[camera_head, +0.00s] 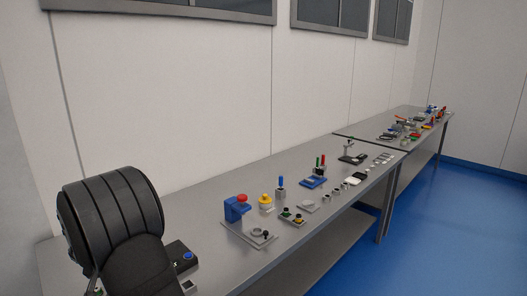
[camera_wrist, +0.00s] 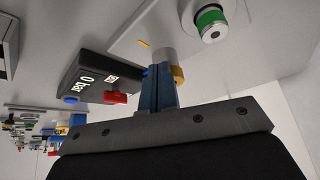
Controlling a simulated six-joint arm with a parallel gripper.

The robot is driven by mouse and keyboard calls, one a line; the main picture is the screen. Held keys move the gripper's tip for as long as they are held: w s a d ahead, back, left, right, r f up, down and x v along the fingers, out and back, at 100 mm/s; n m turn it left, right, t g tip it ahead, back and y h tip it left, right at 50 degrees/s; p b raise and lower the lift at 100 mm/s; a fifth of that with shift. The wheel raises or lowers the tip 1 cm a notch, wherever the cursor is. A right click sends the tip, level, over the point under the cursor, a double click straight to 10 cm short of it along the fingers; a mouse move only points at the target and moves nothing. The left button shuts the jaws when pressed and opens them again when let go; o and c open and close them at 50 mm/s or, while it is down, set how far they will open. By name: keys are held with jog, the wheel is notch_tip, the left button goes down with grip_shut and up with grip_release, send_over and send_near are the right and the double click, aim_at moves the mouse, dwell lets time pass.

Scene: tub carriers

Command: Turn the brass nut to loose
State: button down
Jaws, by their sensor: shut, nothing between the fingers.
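In the wrist view, a brass-coloured piece (camera_wrist: 178,75), which looks like the brass nut, sits at the lower right side of a pale grey cylinder (camera_wrist: 163,55). My gripper (camera_wrist: 158,72) shows as two blue fingers close together, shut with nothing held. Its tips are right beside the brass piece and overlap the cylinder in the picture; I cannot tell whether they touch. The fingers hide part of the cylinder and nut. A small orange mark (camera_wrist: 144,43) lies on the plate nearby. In the head view, my dark arm stands at the left; the gripper and nut are hidden there.
In the wrist view, a black box with displays (camera_wrist: 85,72) and a red part (camera_wrist: 115,97) stands left of my fingers. A green-banded cylinder (camera_wrist: 211,22) stands at the upper right. In the head view, several fixtures, including a blue one (camera_head: 236,209), stand along the grey bench (camera_head: 205,200).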

jog(key=shift+w+d, duration=0.25)
jog(key=shift+d, duration=0.2)
dwell(0.3)
jog(key=shift+s, duration=0.1)
jog(key=shift+s+d, duration=0.15)
jog(key=shift+s, duration=0.05)
notch_tip(320, 180, up, 6)
dwell(0.5)
jog(key=shift+s+a+f, duration=0.1)
jog(key=shift+a+f, duration=0.4)
jog(key=shift+f, duration=0.5)
jog(key=shift+s+a+f, duration=0.1)
jog(key=shift+a+f, duration=0.45)
jog(key=shift+f, duration=0.5)
jog(key=shift+s+a+f, duration=0.1)
jog(key=shift+a+f, duration=0.4)
jog(key=shift+f, duration=0.5)
jog(key=shift+w, duration=0.3)
